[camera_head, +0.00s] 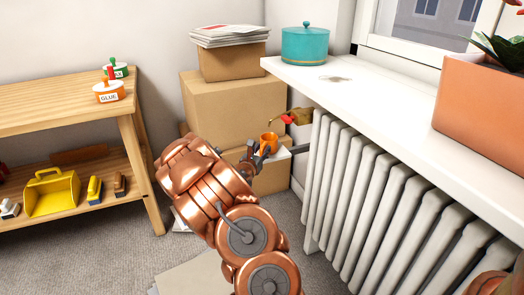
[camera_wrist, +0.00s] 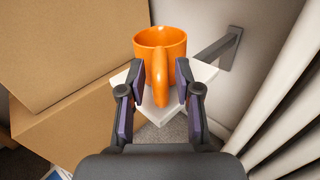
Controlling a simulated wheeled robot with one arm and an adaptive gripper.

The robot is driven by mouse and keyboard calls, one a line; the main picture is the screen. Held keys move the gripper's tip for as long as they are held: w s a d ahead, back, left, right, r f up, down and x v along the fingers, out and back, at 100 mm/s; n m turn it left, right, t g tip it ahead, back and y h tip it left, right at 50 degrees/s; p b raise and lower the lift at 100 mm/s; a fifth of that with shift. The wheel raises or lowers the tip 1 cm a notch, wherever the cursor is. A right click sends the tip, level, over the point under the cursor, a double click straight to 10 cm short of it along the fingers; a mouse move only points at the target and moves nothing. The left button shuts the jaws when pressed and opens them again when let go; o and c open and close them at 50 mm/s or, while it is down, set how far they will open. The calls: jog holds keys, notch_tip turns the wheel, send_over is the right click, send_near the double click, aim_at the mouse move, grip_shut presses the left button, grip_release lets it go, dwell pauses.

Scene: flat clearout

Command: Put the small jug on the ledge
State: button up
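The small jug looks like an orange mug with a handle; it shows near the radiator's far end in the head view (camera_head: 267,143) and upright at the top middle of the wrist view (camera_wrist: 160,43). It appears to stand on a small white surface (camera_wrist: 204,73). My gripper (camera_wrist: 160,85) is open, with a finger on each side of the jug's handle and gaps between. In the head view my gripper (camera_head: 260,154) is partly hidden by my arm. The ledge is the white window sill (camera_head: 400,95) above the radiator.
The ledge holds a teal lidded pot (camera_head: 305,44), a grey stain (camera_head: 335,78) and a terracotta planter (camera_head: 480,112), with bare room between. Cardboard boxes (camera_head: 230,107) stand left of the jug, a white radiator (camera_head: 345,190) right. A red-handled valve (camera_head: 287,119) is just above the jug.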

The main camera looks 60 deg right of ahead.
jog(key=shift+o, duration=0.3)
jog(key=shift+r, duration=0.1)
jog(key=shift+a, duration=0.35)
jog(key=p+v, duration=0.2)
jog(key=v, duration=0.9)
jog(key=shift+p, duration=0.4)
jog(key=shift+s+a, duration=0.15)
